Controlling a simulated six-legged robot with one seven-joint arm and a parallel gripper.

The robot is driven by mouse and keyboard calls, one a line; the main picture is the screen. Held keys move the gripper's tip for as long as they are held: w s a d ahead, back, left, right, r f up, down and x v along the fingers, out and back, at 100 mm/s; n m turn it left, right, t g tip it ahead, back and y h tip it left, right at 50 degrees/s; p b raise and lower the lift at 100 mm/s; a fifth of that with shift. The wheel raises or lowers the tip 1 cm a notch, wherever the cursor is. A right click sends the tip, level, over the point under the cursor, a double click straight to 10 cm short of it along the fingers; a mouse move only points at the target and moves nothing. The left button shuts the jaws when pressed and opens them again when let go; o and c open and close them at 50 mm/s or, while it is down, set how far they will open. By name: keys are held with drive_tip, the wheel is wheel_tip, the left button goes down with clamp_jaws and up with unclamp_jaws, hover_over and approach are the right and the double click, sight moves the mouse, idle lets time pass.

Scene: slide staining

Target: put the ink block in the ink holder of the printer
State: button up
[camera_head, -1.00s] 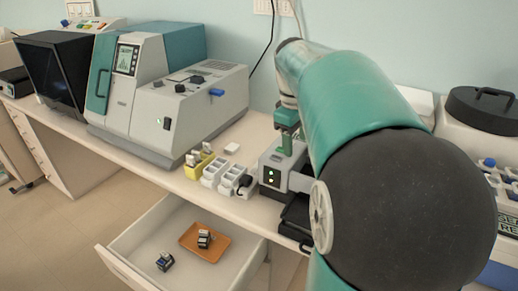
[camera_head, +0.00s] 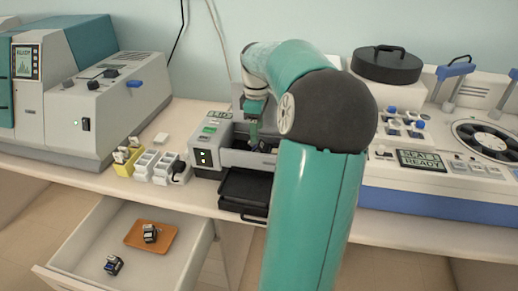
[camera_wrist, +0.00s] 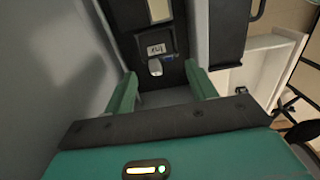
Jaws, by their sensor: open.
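The printer (camera_head: 215,138) is a grey machine on the bench with a small green screen and a black tray in front. My gripper (camera_head: 254,132) is over its open part. In the wrist view my gripper (camera_wrist: 161,74) is open, its two green fingers apart on either side of a black part labelled "Ink" (camera_wrist: 156,49). A small grey-white piece (camera_wrist: 155,67) with a blue bit beside it sits below the label; I cannot tell whether it is the ink block or part of the holder. Two small dark blocks lie in the open drawer, one on an orange tray (camera_head: 150,234), one bare (camera_head: 113,265).
The open drawer (camera_head: 75,250) juts out below the bench. Yellow (camera_head: 127,162) and white racks (camera_head: 158,167) stand left of the printer. A large grey machine (camera_head: 105,115) is at the left; a white-and-blue machine (camera_head: 440,205) with a fan-like rotor is at the right.

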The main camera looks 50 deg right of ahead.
sight(258, 147)
drive_tip(key=shift+w+d+f, duration=0.1)
drive_tip(key=shift+f, duration=2.7)
drive_tip(key=c, duration=0.8)
